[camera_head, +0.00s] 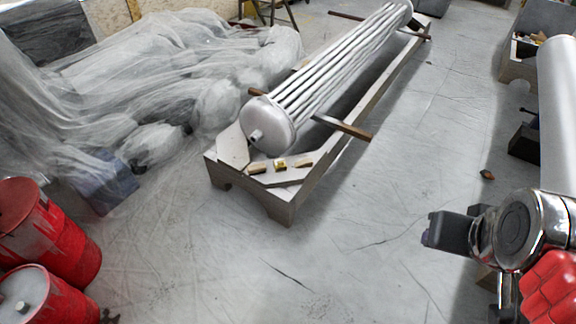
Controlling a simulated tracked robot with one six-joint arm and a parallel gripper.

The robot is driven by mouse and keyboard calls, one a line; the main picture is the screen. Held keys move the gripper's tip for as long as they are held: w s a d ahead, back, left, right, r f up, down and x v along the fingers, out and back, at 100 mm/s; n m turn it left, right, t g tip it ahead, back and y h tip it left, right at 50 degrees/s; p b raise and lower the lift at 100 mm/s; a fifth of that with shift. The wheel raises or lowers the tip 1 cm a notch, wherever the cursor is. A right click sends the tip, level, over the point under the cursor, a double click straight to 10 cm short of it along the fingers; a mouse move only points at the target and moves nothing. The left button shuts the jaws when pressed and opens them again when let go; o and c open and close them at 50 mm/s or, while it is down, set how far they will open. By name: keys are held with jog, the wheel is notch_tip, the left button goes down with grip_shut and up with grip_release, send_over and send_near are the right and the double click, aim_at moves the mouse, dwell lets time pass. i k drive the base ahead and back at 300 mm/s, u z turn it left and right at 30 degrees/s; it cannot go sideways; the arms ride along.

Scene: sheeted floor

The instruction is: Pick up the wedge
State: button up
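Small blocks lie on the near end of a pale wooden cradle (285,208) in the head view. One tan, wedge-like block (257,168) is at the left, a yellow and dark block (280,163) is in the middle, and another tan, wedge-like block (304,164) is at the right. They are too small to tell which is the wedge. My gripper (450,232) is at the lower right, well to the right of the cradle and apart from the blocks. Its dark end shows side-on, so its opening is hidden.
A silver tube bundle (325,68) rests along the cradle. Plastic-sheeted items (170,75) fill the left, with red drums (50,235) at the lower left. A small brown object (487,174) lies on the floor at right. Floor between cradle and gripper is clear.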

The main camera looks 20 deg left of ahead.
aim_at(306, 162)
jog(key=z, duration=0.1)
jog(key=i, duration=2.35)
